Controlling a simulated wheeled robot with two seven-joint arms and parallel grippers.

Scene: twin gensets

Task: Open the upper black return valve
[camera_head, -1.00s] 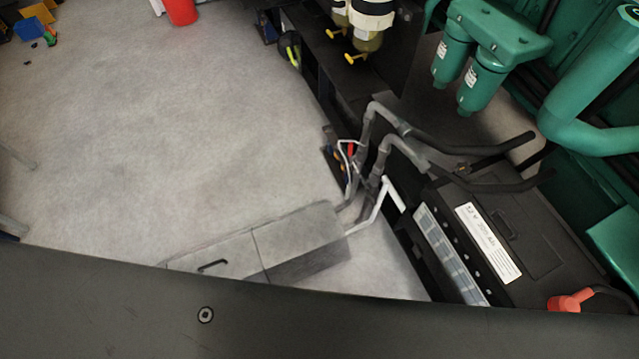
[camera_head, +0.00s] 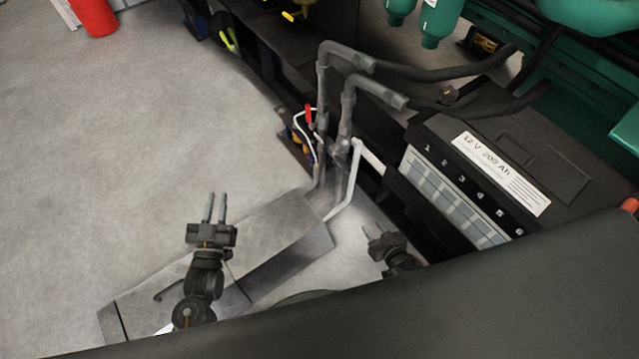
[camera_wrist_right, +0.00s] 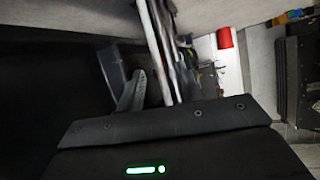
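Two grey pipes (camera_head: 335,105) rise beside the battery and bend into black hoses (camera_head: 450,62). I cannot make out a black return valve handle for certain. My left gripper (camera_head: 215,208) is over the grey floor box, with two fingers apart and nothing between them. My right gripper (camera_head: 372,236) is below the pipes and left of the battery, apart from both. In the right wrist view its fingers (camera_wrist_right: 160,92) look apart, with pale and red tubing beyond them.
A black battery (camera_head: 500,150) marked 12 V 200 Ah stands right of the pipes. A grey floor box (camera_head: 275,235) lies below them. Green engine parts (camera_head: 440,20) are at the upper right. Open floor (camera_head: 120,130) lies to the left.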

